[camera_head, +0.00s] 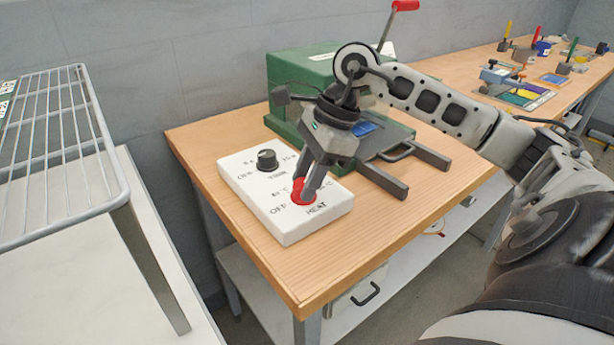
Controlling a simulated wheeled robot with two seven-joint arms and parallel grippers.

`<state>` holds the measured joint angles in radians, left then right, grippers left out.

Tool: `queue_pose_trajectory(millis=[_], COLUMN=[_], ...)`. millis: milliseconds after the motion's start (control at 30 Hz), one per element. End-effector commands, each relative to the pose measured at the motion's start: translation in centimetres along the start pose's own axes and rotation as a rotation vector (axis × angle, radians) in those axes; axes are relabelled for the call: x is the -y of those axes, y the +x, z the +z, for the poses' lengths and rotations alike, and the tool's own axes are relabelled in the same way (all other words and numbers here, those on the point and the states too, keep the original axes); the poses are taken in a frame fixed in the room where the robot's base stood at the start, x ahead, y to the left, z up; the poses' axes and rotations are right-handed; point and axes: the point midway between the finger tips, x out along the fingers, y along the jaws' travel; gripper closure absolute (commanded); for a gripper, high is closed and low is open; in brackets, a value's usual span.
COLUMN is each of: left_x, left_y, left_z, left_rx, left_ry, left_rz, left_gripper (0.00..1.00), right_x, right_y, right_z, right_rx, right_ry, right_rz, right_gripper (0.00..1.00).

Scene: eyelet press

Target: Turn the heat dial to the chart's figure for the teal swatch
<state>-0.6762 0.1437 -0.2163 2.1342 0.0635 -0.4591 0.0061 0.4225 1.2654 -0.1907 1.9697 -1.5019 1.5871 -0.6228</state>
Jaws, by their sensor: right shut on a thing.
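A white control box (258,205) lies on the near left part of the wooden bench. It has a black dial (267,159) at the back and a red heat dial (298,190) at the front, with "HEAT" and "OFF" printed beside it. My right gripper (304,194) reaches down from above and is shut on the red heat dial. The fingers cover part of the dial and some of its markings, so its setting cannot be read. The teal swatch and the chart cannot be made out. My left gripper is not in view.
A green press (302,75) with a red-knobbed lever (404,6) stands behind the box, partly behind my arm. A wire rack (60,150) stands at the left. Several tools and small blocks lie at the bench's far end. Bare wood (310,270) lies in front of the box.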

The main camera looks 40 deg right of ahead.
Motion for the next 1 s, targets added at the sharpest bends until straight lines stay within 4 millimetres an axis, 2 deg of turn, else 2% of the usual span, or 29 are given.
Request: queue_pose_trajectory(millis=[500,1000], left_x=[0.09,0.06], left_y=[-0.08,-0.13], left_z=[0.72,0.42], left_rx=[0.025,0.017], left_ry=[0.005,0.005], left_rz=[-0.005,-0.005], left_gripper=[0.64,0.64], right_x=[0.37,0.42], right_y=[-0.15,-0.12], right_z=[0.13,0.13], right_rx=[0.001,-0.001], right_ry=[-0.398,-0.545], right_rz=[0.161,0.221], right_gripper=[0.89,0.90])
